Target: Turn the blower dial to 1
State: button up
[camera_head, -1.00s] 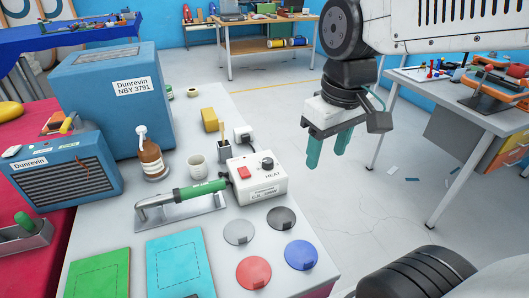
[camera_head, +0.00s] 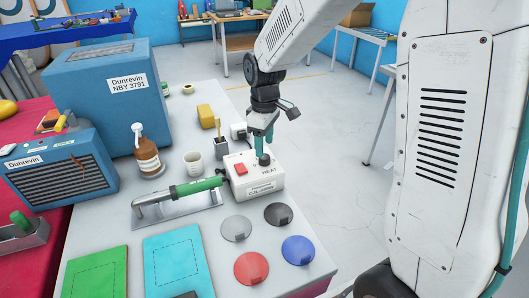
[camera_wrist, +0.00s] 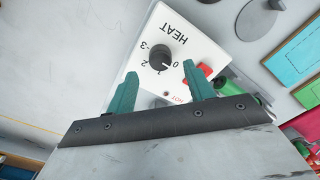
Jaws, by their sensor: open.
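The white heat box (camera_head: 262,187) stands on the grey table with a black dial (camera_head: 264,160) and a red switch (camera_head: 240,169) on top. In the wrist view the dial (camera_wrist: 160,57) lies just beyond and between my fingertips, with numbers up to 3 around it and HEAT printed beside it. A pale mark on the dial seems to be near 0. My gripper (camera_head: 259,150) points down over the box, its teal fingers open and apart on either side of the dial in the wrist view (camera_wrist: 160,71). I cannot tell if they touch it.
A green-handled tool (camera_head: 195,188) lies in front of the box, left of it. A cup (camera_head: 193,162), a pen holder (camera_head: 220,148) and a brown bottle (camera_head: 147,155) stand close by. Coloured discs (camera_head: 298,250) lie in front.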

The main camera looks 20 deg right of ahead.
aim_at(265, 156)
jog(key=shift+f, duration=2)
jog(key=c, duration=1)
jog(key=shift+m, duration=0.3)
jog(key=m, duration=1.1)
jog(key=shift+r, duration=0.1)
